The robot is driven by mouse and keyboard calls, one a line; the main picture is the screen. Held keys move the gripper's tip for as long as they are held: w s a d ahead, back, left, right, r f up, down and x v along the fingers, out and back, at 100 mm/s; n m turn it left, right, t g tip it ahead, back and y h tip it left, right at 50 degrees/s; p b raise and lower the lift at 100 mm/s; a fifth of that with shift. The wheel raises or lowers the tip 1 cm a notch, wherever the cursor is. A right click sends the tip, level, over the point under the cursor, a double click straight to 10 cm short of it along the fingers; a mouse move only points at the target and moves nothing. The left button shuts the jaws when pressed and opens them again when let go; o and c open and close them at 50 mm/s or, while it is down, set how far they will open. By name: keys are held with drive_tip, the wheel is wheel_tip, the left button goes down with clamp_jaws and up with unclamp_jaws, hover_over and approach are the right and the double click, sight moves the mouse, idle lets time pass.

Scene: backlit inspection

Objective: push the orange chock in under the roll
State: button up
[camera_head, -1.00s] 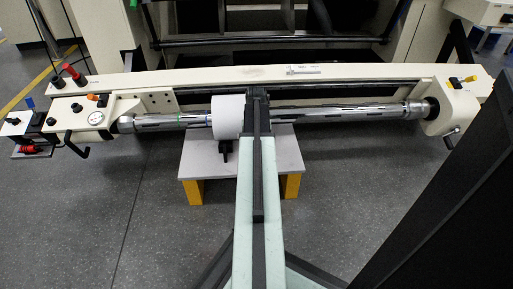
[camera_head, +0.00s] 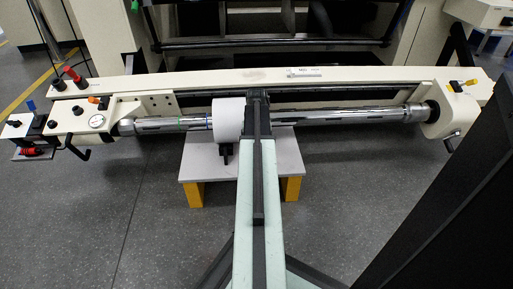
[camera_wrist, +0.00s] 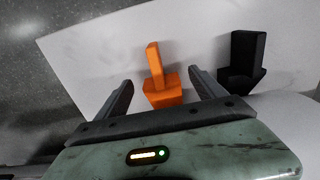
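The orange chock (camera_wrist: 158,88), a wedge with an upright handle, stands on the white tabletop in the wrist view. My gripper (camera_wrist: 162,77) is open, one finger on each side of the chock, with gaps between fingers and chock. The chock is hidden behind my arm in the head view. The white roll (camera_head: 228,117) sits on the long metal shaft above the small table, left of my arm. A curved pale surface at lower right in the wrist view looks like the roll (camera_wrist: 290,112).
A black chock (camera_wrist: 243,62) stands right of the orange one; it also shows below the roll (camera_head: 227,153). The white table (camera_head: 203,165) has yellow legs. The shaft (camera_head: 340,115) and cream machine frame (camera_head: 220,80) run across behind. Grey floor is clear in front.

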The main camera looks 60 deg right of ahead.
wheel_tip(320, 180, up, 8)
drive_tip(key=p, duration=0.8)
drive_tip(key=shift+f, duration=0.1)
